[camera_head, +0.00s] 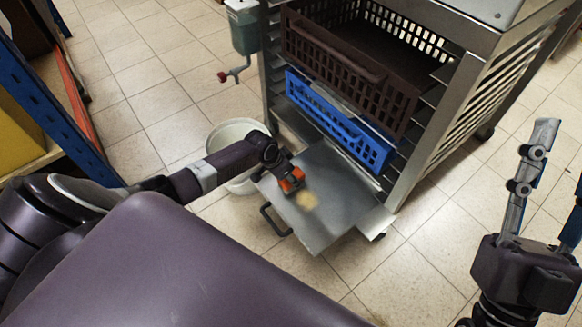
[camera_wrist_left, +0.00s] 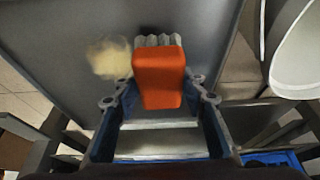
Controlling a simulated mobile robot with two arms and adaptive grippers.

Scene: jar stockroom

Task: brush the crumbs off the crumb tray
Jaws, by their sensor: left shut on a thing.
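The crumb tray (camera_head: 330,235) is a flat grey metal sheet with a dark front handle, pulled out low from the rack; it also fills much of the left wrist view (camera_wrist_left: 70,25). A pale tan patch of crumbs (camera_head: 308,201) lies on it and shows left of the brush in the left wrist view (camera_wrist_left: 108,57). My left gripper (camera_head: 282,176) is over the tray, shut on an orange brush (camera_wrist_left: 158,78) with pale bristles, beside the crumbs. Whether the bristles touch the tray I cannot tell. My right gripper (camera_head: 557,180) is open and empty at the far right, partly cut off.
A whitish round bin (camera_head: 226,137) stands on the floor beside the tray's left edge. The metal rack (camera_head: 425,150) holds a brown crate (camera_head: 345,75) and a blue crate (camera_head: 335,122) above the tray. Blue shelving (camera_head: 50,100) stands at left. A green dispenser (camera_head: 245,32) hangs on the rack.

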